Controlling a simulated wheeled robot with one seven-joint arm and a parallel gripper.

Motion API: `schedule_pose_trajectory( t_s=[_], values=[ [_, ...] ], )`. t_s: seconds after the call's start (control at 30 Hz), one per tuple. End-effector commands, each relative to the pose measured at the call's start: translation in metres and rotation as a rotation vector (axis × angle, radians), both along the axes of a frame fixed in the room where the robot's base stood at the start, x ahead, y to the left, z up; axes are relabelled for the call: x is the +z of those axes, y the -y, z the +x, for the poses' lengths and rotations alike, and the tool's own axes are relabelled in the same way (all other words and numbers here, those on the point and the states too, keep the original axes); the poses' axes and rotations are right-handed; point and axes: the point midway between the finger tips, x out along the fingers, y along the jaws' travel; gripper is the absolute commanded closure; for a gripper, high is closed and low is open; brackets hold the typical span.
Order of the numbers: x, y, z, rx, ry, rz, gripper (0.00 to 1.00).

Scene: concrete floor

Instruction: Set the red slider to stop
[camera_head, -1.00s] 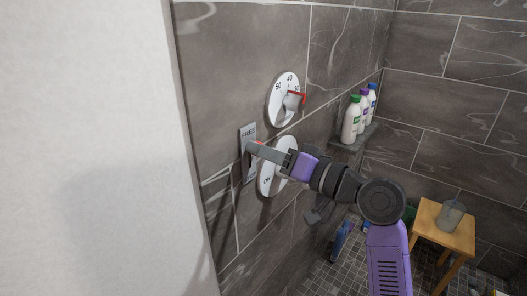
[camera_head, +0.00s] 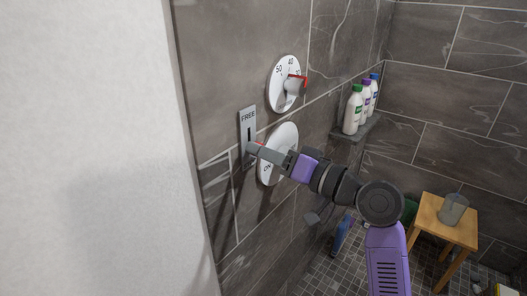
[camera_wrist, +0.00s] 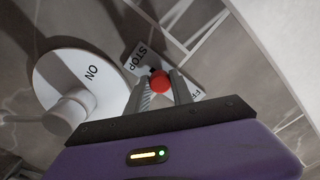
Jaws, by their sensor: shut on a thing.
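The grey slider plate (camera_head: 247,122) is fixed upright on the tiled wall, with FREE at its top and a dark slot below. My gripper (camera_head: 252,149) reaches in from the right across its lower part. In the wrist view, the red slider knob (camera_wrist: 159,83) sits between the two fingers of my gripper (camera_wrist: 160,80), which is shut on it. The STOP label (camera_wrist: 138,57) shows just beyond the knob, and part of the FREE label (camera_wrist: 194,93) shows on the other side. In the head view my gripper hides STOP and most of the knob.
A white ON dial (camera_head: 278,160) with a knob (camera_wrist: 70,108) is close beside and partly behind my gripper. A temperature dial (camera_head: 284,76) with a red marker is above. Bottles (camera_head: 353,110) stand on a corner shelf (camera_head: 350,136). A wooden stool (camera_head: 440,226) is at right.

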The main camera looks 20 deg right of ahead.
Motion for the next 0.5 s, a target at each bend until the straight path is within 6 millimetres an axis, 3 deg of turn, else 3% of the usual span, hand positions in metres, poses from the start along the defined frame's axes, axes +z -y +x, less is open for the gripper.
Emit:
schedule_pose_trajectory(
  t_s=[0.17,0.2,0.3,0.5],
  values=[
    [-0.0053,0.0008,0.0,0.0,-0.013,-0.002,1.0],
    [-0.0056,0.0007,0.0,0.0,-0.015,-0.002,0.71],
    [-0.0057,0.0007,0.0,0.001,-0.014,-0.002,0.51],
    [-0.0041,0.0004,0.0,0.001,-0.011,-0.001,0.5]
  ],
)
